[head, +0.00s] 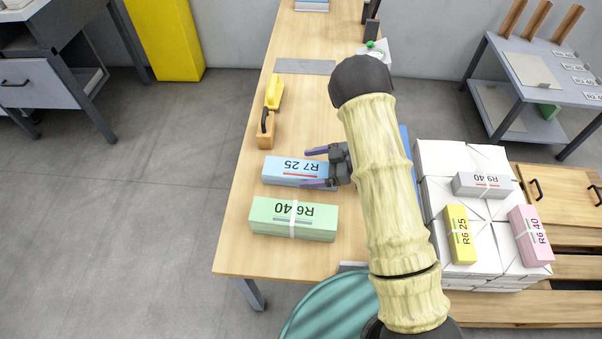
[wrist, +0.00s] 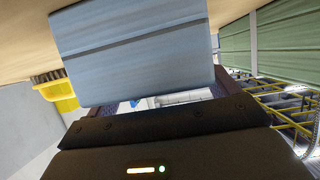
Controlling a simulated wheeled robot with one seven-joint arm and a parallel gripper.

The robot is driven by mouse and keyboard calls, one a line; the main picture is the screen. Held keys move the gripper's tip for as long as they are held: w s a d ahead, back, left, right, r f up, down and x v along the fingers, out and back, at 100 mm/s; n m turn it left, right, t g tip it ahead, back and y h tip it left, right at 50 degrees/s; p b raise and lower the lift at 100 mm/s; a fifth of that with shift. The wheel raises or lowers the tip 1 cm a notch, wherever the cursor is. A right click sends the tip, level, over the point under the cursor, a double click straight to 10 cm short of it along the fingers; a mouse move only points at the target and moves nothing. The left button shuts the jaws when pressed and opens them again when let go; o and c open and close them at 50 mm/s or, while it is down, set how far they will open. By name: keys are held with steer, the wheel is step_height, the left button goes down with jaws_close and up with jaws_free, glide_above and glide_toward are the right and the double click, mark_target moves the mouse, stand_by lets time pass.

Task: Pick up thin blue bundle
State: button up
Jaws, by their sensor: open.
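The thin blue bundle (head: 290,170), labelled R7 25, lies on the wooden table (head: 235,245). In the head view my gripper (head: 317,168) is at the bundle's right end, with its two purple fingers open and pointing left. One finger shows at the far long side of the bundle and the other at the near side. In the wrist view the blue bundle (wrist: 140,50) fills the upper middle, close in front of the open gripper. I cannot tell whether the fingers touch it.
A green bundle (head: 265,217) labelled R6 40 lies on the near side of the blue one. A yellow-handled tool (head: 273,92) and a black-handled block (head: 265,130) stand beyond it. White packs (head: 445,158) with grey, yellow and pink bundles are stacked at the right.

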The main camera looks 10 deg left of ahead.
mark_target(309, 168)
steer(key=shift+a+f, duration=0.2)
steer(key=shift+a, duration=0.3)
steer(key=c, duration=1.5)
steer(key=shift+r, duration=0.15)
step_height(309, 168, up, 10)
steer(key=shift+f+p, duration=0.1)
steer(key=shift+p, duration=1.1)
steer(key=shift+w, duration=0.1)
